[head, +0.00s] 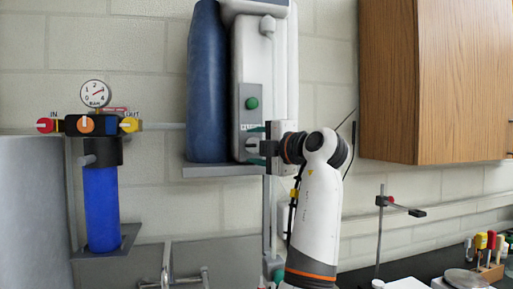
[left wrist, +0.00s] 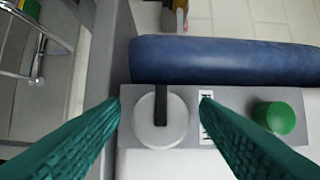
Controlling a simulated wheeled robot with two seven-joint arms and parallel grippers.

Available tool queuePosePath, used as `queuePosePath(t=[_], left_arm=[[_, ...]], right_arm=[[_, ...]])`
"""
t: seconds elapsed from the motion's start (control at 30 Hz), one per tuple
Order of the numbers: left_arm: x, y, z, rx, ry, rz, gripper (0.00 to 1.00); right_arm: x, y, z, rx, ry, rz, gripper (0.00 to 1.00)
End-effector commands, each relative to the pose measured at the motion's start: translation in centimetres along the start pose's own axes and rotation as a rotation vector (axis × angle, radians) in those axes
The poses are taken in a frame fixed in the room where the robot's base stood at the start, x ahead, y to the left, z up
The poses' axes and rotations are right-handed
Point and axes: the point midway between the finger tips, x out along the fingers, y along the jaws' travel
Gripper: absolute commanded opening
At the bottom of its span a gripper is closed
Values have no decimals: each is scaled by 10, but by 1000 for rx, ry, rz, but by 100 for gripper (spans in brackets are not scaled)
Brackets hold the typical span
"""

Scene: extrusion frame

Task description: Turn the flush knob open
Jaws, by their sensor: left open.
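The flush knob (left wrist: 176,128) is a round, pale grey dial with a black bar handle on a grey panel (left wrist: 232,132). In the left wrist view the bar points up, toward the blue tank. The panel also shows in the head view (head: 242,108), on the front of a white unit. My left gripper (head: 260,144) is open in front of the panel's lower part. In the left wrist view its teal fingers (left wrist: 160,102) lie to either side of the knob, with gaps; contact is not visible. My right gripper is not in view.
A green button (head: 252,103) sits above the knob on the panel. A blue tank (head: 207,85) stands left of the white unit on a grey shelf (head: 215,171). A blue filter (head: 101,205) with gauge hangs at left. A wooden cabinet (head: 435,80) is at right.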

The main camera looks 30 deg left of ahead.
Motion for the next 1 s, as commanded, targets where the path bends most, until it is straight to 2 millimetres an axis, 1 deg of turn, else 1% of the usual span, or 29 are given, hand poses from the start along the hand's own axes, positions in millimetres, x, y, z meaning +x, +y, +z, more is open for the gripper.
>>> queuePosePath(t=[0.17,0.3,0.4,0.53,0.6,0.7,1.0], left_arm=[[-28,4,-1,-1,4,-2,56],[-60,4,0,-2,4,-2,56],[-80,3,-1,-1,4,-1,56],[-101,2,0,-1,3,0,56],[-108,2,-1,0,2,1,56],[-115,1,0,0,1,0,56],[-117,0,0,-1,0,0,56]], right_arm=[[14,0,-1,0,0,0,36],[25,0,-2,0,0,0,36],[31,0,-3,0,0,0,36],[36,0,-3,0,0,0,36],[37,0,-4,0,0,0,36],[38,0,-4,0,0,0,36],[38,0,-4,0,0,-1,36]])
